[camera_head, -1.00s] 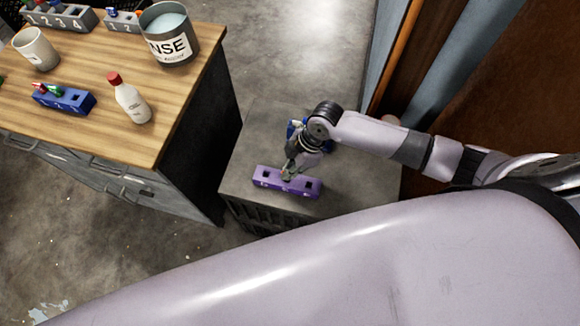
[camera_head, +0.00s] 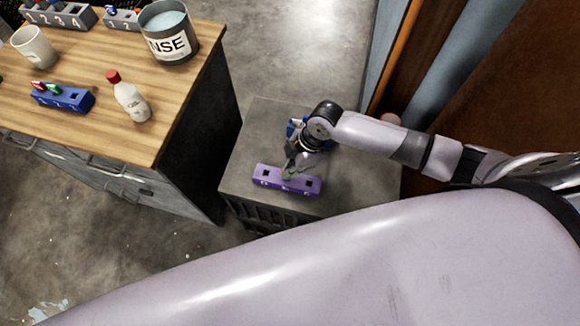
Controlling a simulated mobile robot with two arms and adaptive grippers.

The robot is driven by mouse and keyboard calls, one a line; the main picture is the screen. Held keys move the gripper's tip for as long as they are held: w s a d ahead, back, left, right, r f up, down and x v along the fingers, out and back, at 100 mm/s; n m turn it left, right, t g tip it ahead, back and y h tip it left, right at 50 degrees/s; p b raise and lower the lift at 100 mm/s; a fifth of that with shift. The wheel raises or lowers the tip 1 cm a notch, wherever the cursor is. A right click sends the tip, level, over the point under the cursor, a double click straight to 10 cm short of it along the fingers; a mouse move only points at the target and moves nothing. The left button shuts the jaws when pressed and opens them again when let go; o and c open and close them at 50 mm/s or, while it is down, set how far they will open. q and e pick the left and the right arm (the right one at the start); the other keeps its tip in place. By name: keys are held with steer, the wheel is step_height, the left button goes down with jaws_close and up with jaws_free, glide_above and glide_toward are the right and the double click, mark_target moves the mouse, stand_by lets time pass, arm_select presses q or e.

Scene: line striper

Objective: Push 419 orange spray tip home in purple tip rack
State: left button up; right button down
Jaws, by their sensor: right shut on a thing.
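The purple tip rack (camera_head: 300,188) lies on the dark grey cabinet top in the middle of the view. Square dark sockets show near its left and right ends. My right gripper (camera_head: 288,175) comes in from the right and points down at the rack's middle. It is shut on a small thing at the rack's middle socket. Its fingers hide most of that thing, so I cannot see the orange tip's colour or how deep it sits. My left gripper is not in view.
A blue object (camera_head: 292,127) stands behind my right wrist. The wooden workbench (camera_head: 185,85) at left carries a RINSE can (camera_head: 168,45), a white bottle (camera_head: 130,100), a white cup (camera_head: 35,45) and a blue rack (camera_head: 66,98) with tips. Bare cabinet top (camera_head: 245,150) shows left of my gripper.

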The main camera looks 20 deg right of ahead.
steer(key=shift+f+b, duration=0.75)
steer(key=shift+f, duration=0.4)
steer(key=c, duration=1.6)
jaws_free()
steer(key=shift+c, duration=0.2)
steer(key=shift+o, duration=0.5)
steer(key=shift+o, duration=1.1)
steer(key=shift+r, duration=0.15)
steer(key=p+v, duration=0.6)
steer(key=v, duration=0.1)
steer(key=shift+p, duration=0.35)
steer(key=shift+s+a, duration=0.1)
